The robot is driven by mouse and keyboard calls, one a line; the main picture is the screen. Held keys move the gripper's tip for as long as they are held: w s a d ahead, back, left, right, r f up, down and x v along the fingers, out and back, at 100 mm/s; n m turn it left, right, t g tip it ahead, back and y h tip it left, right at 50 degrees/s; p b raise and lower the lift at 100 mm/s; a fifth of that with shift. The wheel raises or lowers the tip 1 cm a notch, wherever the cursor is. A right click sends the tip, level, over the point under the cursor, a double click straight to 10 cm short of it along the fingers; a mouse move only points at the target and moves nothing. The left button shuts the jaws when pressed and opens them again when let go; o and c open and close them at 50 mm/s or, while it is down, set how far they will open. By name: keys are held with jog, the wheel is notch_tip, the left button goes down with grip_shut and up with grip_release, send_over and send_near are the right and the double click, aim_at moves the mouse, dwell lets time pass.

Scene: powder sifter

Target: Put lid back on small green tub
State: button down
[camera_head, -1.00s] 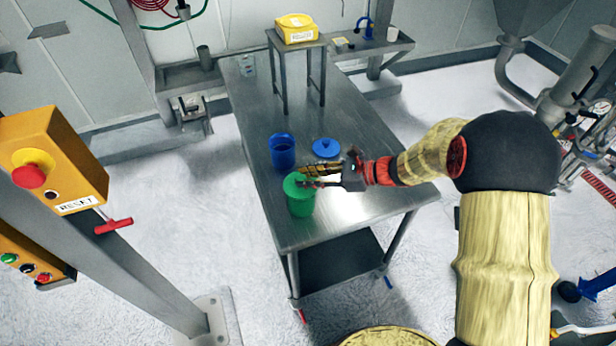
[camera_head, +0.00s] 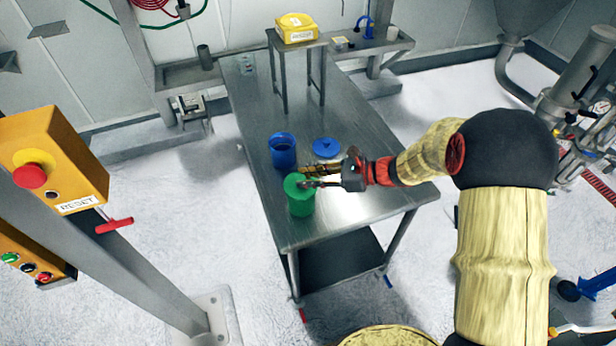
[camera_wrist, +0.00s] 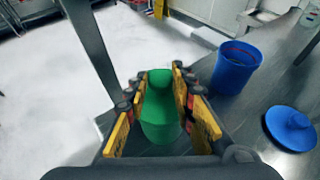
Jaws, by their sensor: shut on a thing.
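The small green tub (camera_head: 301,206) stands upright near the front left edge of the steel table. Its green lid (camera_head: 297,183) is at the top of the tub, level or nearly so; I cannot tell whether it is fully seated. My gripper (camera_head: 309,181) reaches in from the right and is shut on the green lid. In the wrist view, the yellow-and-black fingers (camera_wrist: 160,95) lie on both sides of green material. The green body (camera_wrist: 160,132) shows below them there. The exact contact is hidden by the fingers.
An open blue tub (camera_head: 283,151) stands behind the green one, and a blue lid (camera_head: 325,148) lies to its right. A small steel stand (camera_head: 297,45) with a yellow box (camera_head: 296,28) is farther back. The table (camera_head: 350,195) is bare front right.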

jog(key=c, duration=1.4)
grip_release()
jog(key=shift+o, duration=1.2)
jog(key=shift+o, duration=1)
notch_tip(320, 180, up, 7)
jog(key=p, duration=0.5)
jog(key=shift+c, duration=1.1)
